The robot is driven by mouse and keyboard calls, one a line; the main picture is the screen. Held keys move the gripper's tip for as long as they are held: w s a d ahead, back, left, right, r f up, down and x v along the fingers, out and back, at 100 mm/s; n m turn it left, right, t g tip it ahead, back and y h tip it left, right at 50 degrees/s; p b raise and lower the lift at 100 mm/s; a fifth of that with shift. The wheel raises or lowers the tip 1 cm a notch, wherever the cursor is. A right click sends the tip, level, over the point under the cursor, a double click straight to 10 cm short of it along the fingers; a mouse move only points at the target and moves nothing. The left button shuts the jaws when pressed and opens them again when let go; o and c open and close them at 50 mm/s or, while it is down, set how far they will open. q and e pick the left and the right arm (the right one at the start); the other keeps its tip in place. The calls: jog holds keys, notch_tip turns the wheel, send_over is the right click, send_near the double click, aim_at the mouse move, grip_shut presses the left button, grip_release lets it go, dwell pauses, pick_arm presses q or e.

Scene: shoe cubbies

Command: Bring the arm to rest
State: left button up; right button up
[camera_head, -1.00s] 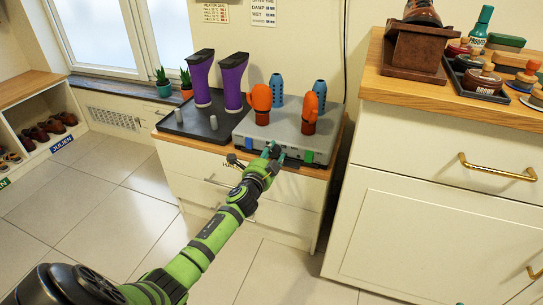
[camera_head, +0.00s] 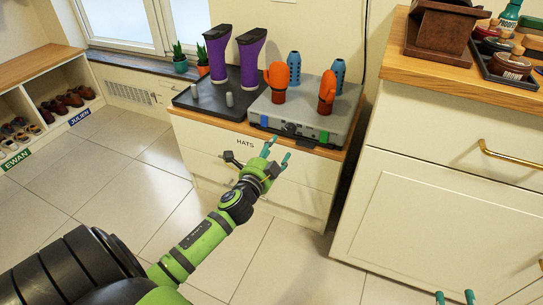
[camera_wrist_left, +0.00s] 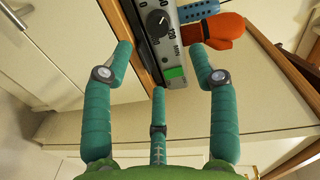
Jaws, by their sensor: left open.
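My left gripper (camera_head: 277,152) is open and empty, in front of the small cabinet and just below the front edge of its top. In the left wrist view its spread teal fingers (camera_wrist_left: 163,75) show, with the grey dryer box (camera_wrist_left: 178,50), its black dial (camera_wrist_left: 157,24) and a green switch (camera_wrist_left: 174,72) beyond them. No finger clearly touches the box. The tips of my right gripper (camera_head: 455,297) show apart at the bottom edge of the head view, with nothing between them; the rest of it is out of view.
Orange gloves (camera_head: 277,76) and blue posts (camera_head: 294,66) stand on the dryer box (camera_head: 300,112). Purple boots (camera_head: 219,55) stand on a black tray (camera_head: 210,104). A taller cabinet (camera_head: 440,210) is at the right. Open floor (camera_head: 110,185) lies at the left.

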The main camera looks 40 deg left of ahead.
pick_arm(q)
jog(key=shift+v, duration=1.05)
